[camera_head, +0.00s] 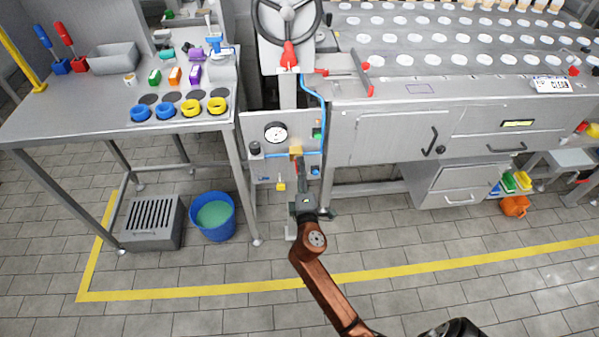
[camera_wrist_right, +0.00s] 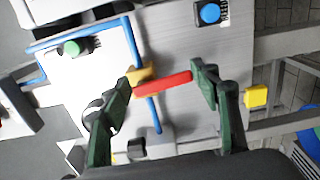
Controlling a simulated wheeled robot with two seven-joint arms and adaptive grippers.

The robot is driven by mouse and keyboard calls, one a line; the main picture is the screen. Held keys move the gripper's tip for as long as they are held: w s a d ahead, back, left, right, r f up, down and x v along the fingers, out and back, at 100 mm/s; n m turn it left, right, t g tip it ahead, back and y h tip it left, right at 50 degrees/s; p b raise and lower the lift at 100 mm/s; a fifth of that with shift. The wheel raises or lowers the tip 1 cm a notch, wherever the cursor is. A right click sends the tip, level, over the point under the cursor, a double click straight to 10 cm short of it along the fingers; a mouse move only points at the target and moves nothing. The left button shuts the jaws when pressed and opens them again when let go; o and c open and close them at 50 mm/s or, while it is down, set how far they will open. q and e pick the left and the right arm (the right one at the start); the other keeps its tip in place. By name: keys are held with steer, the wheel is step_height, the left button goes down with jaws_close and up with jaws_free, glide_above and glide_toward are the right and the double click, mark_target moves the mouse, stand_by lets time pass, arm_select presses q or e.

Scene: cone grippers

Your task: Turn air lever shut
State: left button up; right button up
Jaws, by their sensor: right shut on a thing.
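The air lever (camera_wrist_right: 165,84) is a red bar at a yellow valve body (camera_wrist_right: 139,74) on a blue pipe (camera_wrist_right: 152,112). In the right wrist view the lever lies crosswise to the pipe. My right gripper (camera_wrist_right: 162,80) has its dark green fingers at the two ends of the lever and is shut on it. My left gripper is not in view.
A round gauge (camera_head: 275,132) sits left of the valve, and a green button (camera_head: 317,132) to the right. A blue bucket (camera_head: 213,217) and a grated grey box (camera_head: 152,222) stand on the floor at left. Tiled floor in front is clear.

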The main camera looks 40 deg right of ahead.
steer(key=shift+o, duration=0.2)
steer(key=shift+w+a+f, duration=0.1)
steer(key=shift+w+a, duration=0.15)
steer(key=shift+a, duration=0.25)
steer(key=shift+c, duration=0.2)
steer(key=o, duration=1.2)
steer(key=shift+f, duration=0.1)
steer(key=shift+c, duration=0.2)
steer(key=shift+a+f, duration=0.1)
steer(key=d+v, duration=0.1)
steer(key=v, duration=0.6)
steer(key=shift+s+r+m, duration=0.3)
steer(key=shift+s, duration=0.35)
steer(key=shift+c, duration=0.4)
